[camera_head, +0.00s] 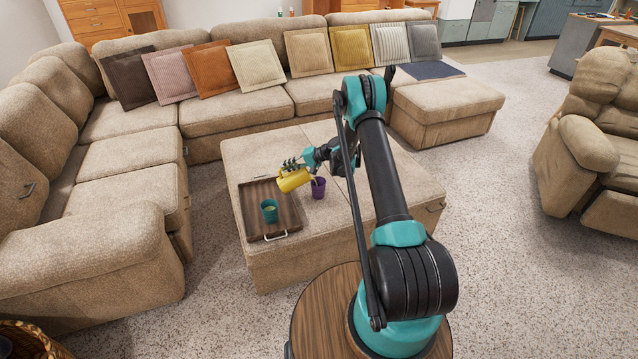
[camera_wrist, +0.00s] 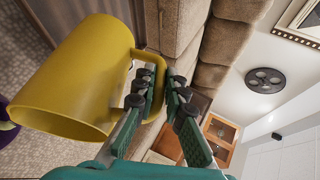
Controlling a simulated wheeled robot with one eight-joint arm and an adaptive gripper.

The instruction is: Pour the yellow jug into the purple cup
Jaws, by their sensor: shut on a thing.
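The yellow jug (camera_head: 293,180) is held above the ottoman, tilted with its mouth toward the purple cup. It also shows large and tipped in the wrist view (camera_wrist: 75,72). My gripper (camera_head: 298,165) is shut on the jug's handle, and its fingers also show at the handle in the wrist view (camera_wrist: 160,95). The purple cup (camera_head: 318,189) stands upright on the ottoman, just right of the jug's mouth. Only a piece of the cup shows at the left edge of the wrist view (camera_wrist: 6,130). A small pale patch shows between jug and cup; I cannot tell whether it is liquid.
A wooden tray (camera_head: 250,218) lies on the ottoman (camera_head: 240,152) to the left, with a teal cup (camera_head: 269,213) in it. A sectional sofa (camera_head: 215,110) wraps the ottoman at the back and left. Open carpet (camera_head: 500,230) lies to the right, before an armchair (camera_head: 590,150).

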